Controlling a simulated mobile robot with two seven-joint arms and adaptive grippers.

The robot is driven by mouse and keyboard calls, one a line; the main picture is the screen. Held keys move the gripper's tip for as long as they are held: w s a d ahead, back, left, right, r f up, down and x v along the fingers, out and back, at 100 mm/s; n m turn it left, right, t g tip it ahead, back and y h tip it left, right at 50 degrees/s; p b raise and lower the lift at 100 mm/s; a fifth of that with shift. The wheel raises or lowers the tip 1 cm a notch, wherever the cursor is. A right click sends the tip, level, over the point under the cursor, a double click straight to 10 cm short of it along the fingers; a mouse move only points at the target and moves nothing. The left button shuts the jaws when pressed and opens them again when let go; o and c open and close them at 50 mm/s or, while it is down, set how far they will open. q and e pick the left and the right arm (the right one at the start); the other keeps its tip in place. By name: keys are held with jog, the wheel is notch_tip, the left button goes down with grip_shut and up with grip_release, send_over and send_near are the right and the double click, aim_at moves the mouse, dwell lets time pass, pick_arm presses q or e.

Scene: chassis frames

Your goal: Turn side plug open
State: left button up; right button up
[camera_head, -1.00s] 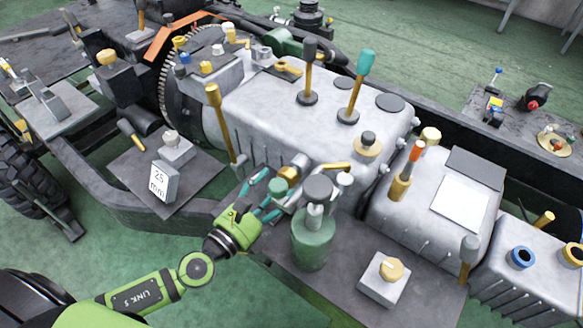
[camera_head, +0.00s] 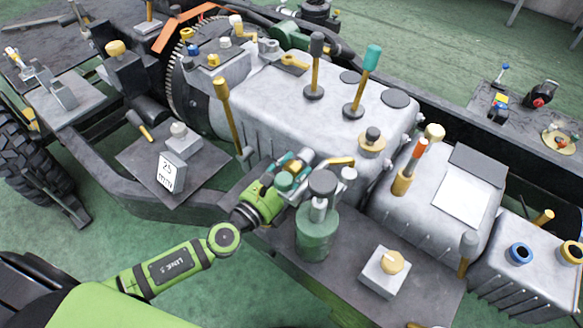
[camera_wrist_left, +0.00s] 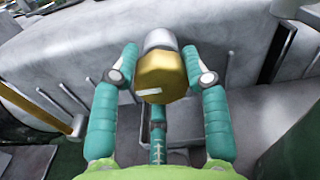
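The side plug is a gold hexagonal cap (camera_wrist_left: 162,76) on a silver neck, on the side of the grey gearbox housing (camera_head: 300,120). In the left wrist view it sits between the two teal fingers of my left gripper (camera_wrist_left: 160,62). My right gripper is not in view.
A green bottle with a grey cap (camera_head: 317,234) stands just right of my left gripper. A gold lever (camera_head: 227,112) rises to its left. A block marked 25 mm (camera_head: 171,174) lies on a plate at left. A gold-knobbed block (camera_head: 384,272) stands at lower right.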

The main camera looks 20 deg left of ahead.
pick_arm(q)
jog(key=shift+w+r, duration=0.15)
jog(key=shift+r, duration=0.2)
jog(key=shift+n, duration=0.3)
jog(key=n+b, duration=0.2)
jog(key=n, duration=0.1)
jog(key=shift+w+a+n, duration=0.1)
jog(key=shift+a+n, duration=0.05)
jog(key=shift+n, duration=0.15)
jog(key=n, duration=0.2)
jog(key=shift+r+n, duration=0.1)
jog(key=shift+n, duration=0.3)
jog(key=n, duration=0.2)
jog(key=shift+n, duration=0.4)
jog(key=n, duration=0.3)
jog(key=shift+a, duration=0.1)
jog(key=shift+f+n+p, duration=0.2)
jog(key=shift+n+p, duration=0.3)
jog(key=shift+n, duration=1.5)
jog(key=shift+f, duration=0.1)
